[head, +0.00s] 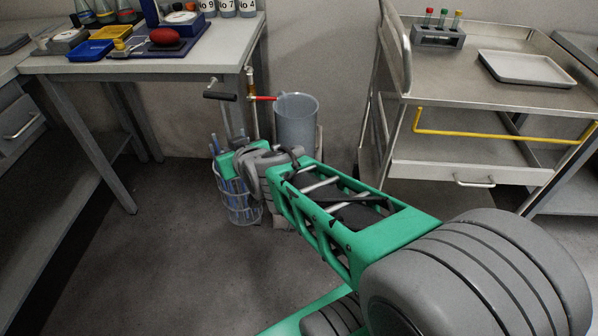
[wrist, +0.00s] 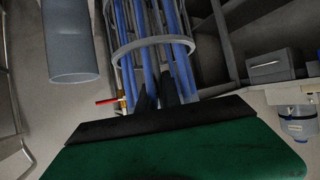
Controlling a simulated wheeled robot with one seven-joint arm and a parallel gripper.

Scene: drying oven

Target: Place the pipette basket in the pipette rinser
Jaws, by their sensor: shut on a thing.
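The pipette basket (head: 240,208) is a grey wire basket holding blue pipettes, left of centre in the head view. It looks roughly upright. In the wrist view its hoop (wrist: 150,44) and blue pipettes fill the upper middle. My gripper (wrist: 158,92) is shut on the basket; the exact contact point is partly hidden. In the head view my gripper (head: 226,162) hides part of the basket. The pipette rinser (head: 297,122) is a grey open-topped cylinder to the right of the basket, its lower part hidden by my arm. It also shows at upper left in the wrist view (wrist: 72,42). The basket is outside it.
A red tap lever (head: 263,98) on an upright pipe stands beside the rinser's rim. A bench (head: 150,66) with labware is at left. A steel trolley (head: 480,95) with a tray and tube rack stands at right. The floor (head: 150,250) at front left is clear.

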